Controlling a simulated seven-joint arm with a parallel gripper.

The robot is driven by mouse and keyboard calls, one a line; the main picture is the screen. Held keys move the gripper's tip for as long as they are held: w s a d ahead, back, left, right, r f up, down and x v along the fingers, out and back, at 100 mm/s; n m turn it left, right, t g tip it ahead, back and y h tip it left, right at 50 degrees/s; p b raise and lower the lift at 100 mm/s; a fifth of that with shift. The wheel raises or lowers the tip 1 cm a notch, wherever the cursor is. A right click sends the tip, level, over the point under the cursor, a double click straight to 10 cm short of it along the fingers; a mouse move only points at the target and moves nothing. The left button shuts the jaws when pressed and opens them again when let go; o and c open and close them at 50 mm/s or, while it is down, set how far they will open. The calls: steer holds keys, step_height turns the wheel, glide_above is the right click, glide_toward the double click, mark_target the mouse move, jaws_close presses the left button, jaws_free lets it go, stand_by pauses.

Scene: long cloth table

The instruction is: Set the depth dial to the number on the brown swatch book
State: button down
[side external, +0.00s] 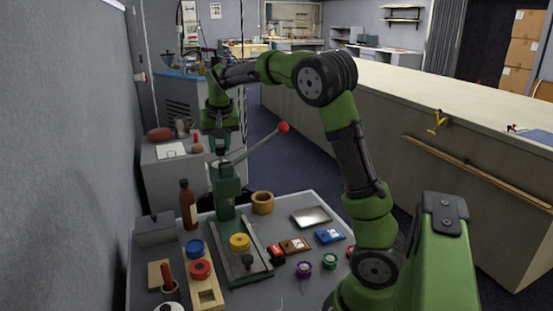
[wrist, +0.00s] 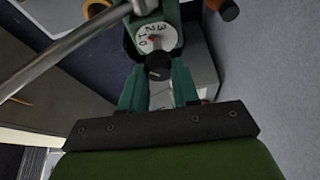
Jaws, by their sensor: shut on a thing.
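The green press (side external: 228,190) stands on the grey table. Its white depth dial (wrist: 157,37) shows the digits 3, 2, 1 and 0 in the wrist view, with a small red mark near the middle of its face. My gripper (side external: 220,148) is at the top of the press; in the wrist view my gripper (wrist: 158,76) is shut on the black knob (wrist: 159,66) just below the dial face. The brown swatch book (side external: 294,246) lies right of the press base with a pale label; its number is too small to read. Which digit the dial is set to is unclear.
The press lever with its red ball (side external: 283,127) sticks out to the right, close to my gripper. A blue swatch book (side external: 330,236), metal tray (side external: 311,217), brown bottle (side external: 188,207), wooden ring (side external: 262,203) and several coloured spools surround the press.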

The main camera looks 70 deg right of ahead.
steer(key=m+g, duration=0.1)
steer(key=m, duration=0.2)
steer(key=shift+a+m+h, duration=0.1)
steer(key=shift+m+h, duration=0.3)
steer(key=m+g, duration=0.1)
steer(key=m, duration=0.2)
steer(key=shift+w+m+g, duration=0.15)
steer(key=shift+m+g, duration=0.15)
steer(key=m+g, duration=0.1)
steer(key=m, duration=0.2)
steer(key=shift+w+m, duration=0.1)
steer(key=shift+m, duration=0.2)
steer(key=shift+w+m+g, duration=0.1)
steer(key=shift+m+g, duration=0.7)
steer(key=shift+m, duration=0.8)
steer(key=c, duration=0.9)
jaws_free()
steer(key=shift+o, duration=0.2)
steer(key=v, duration=0.7)
steer(key=shift+r, duration=0.2)
